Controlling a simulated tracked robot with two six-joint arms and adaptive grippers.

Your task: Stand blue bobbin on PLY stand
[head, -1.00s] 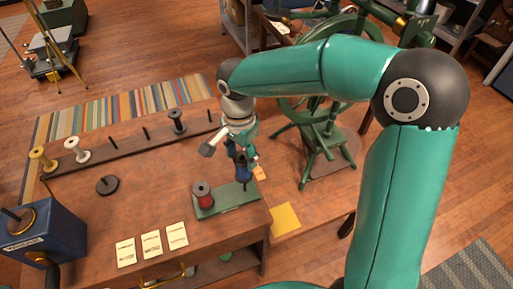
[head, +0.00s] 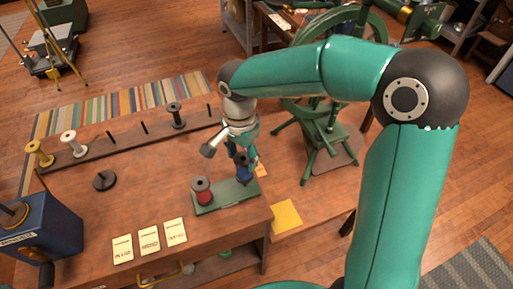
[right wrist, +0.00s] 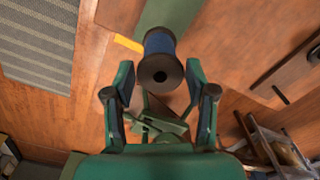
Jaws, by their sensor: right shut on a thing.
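The blue bobbin (head: 242,168) is held by my right gripper (head: 243,156) over the right end of the green stand (head: 226,200). In the right wrist view the bobbin (right wrist: 160,42) is upright between the two fingers (right wrist: 160,88), its dark end toward the camera and the green stand (right wrist: 172,14) beyond it. A red bobbin (head: 202,193) stands on the stand's left part. I cannot tell whether the blue bobbin touches the stand or its peg. My left gripper is not in view.
A dark rack (head: 98,144) with pegs carries yellow (head: 38,154), white (head: 72,143) and dark (head: 176,116) bobbins. Cards (head: 149,241) lie near the front edge. A blue box (head: 42,230) stands at left, a green spinning wheel (head: 322,120) behind right.

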